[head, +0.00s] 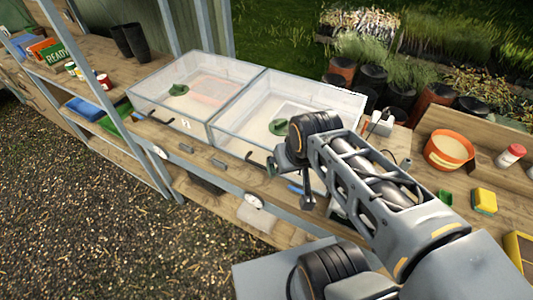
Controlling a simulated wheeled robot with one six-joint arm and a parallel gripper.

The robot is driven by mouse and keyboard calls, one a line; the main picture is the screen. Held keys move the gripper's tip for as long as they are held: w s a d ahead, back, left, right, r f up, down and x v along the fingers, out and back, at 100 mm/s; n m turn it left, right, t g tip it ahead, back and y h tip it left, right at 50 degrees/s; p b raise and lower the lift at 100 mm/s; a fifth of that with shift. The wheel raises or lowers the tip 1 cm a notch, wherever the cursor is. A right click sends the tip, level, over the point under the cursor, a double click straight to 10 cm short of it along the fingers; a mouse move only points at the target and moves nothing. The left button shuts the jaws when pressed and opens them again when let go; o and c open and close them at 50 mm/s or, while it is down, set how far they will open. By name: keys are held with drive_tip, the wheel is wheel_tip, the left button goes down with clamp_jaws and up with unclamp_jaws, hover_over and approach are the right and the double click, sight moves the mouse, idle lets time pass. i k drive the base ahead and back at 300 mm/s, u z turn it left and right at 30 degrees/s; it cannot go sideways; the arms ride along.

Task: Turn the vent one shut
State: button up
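Two clear-lidded boxes stand side by side on the wooden bench, a left one (165,108) and a right one (240,140). A green round piece that looks like a vent (179,90) sits on the left lid. My gripper (291,182) hangs at the front right of the right box, apart from the left vent. Its fingers are small and overlap my wrist, so their opening is unclear.
An orange-rimmed pot (449,150), a red-capped jar (511,156) and a yellow sponge (485,201) stand on the right of the bench. A white plug or adapter (381,123) is behind my arm. Dark pots (129,41) stand at the left. Gravel (80,210) lies in front.

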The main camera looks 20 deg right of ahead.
sight(278, 127)
drive_tip(key=k, duration=1)
drive_tip(key=u, duration=1.35)
drive_tip(key=i, duration=1.1)
drive_tip(key=z, duration=1.85)
drive_tip(key=i, duration=0.5)
